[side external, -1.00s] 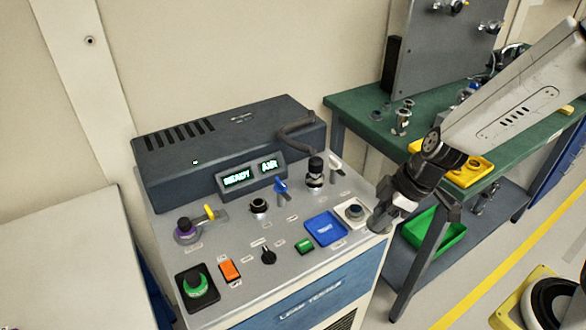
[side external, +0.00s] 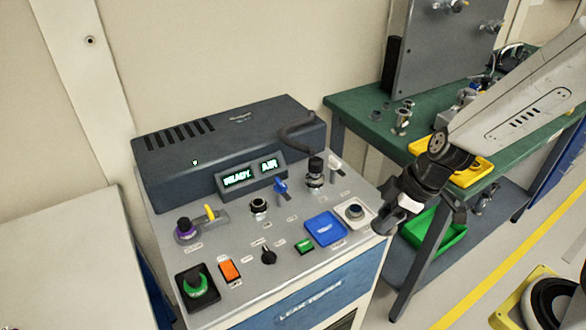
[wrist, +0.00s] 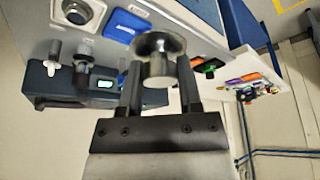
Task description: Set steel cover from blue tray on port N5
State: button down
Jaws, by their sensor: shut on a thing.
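My gripper (side external: 386,222) hangs just right of the leak tester's top panel. In the wrist view, my gripper (wrist: 158,80) is shut on a round steel cover (wrist: 160,44) with a wide shiny rim, held between the two fingers. In the side view the cover is mostly hidden by the jaws. A flat blue tray (side external: 325,229) lies on the panel's right front, with no cover seen on it; it also shows in the wrist view (wrist: 125,25). Beside it is a white plate with a round metal fitting (side external: 355,210). I cannot read which port is N5.
The panel carries upright fittings, including a black-capped one (side external: 315,172), knobs, and a grey housing with a lit display (side external: 250,175). A green bench (side external: 365,105) with yellow trays stands behind right. A green bin (side external: 440,232) sits below it.

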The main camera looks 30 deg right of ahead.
jog(key=shift+w, duration=0.1)
jog(key=w+a, duration=0.3)
jog(key=w, duration=0.3)
jog(key=w+a, duration=0.3)
jog(key=w, duration=0.4)
send_over(253, 201)
jog(key=shift+s+d+f, duration=0.45)
jog(key=shift+f, duration=0.1)
jog(key=shift+f, duration=3.25)
jog(key=shift+f, duration=0.6)
jog(key=shift+c, duration=1)
grip_release()
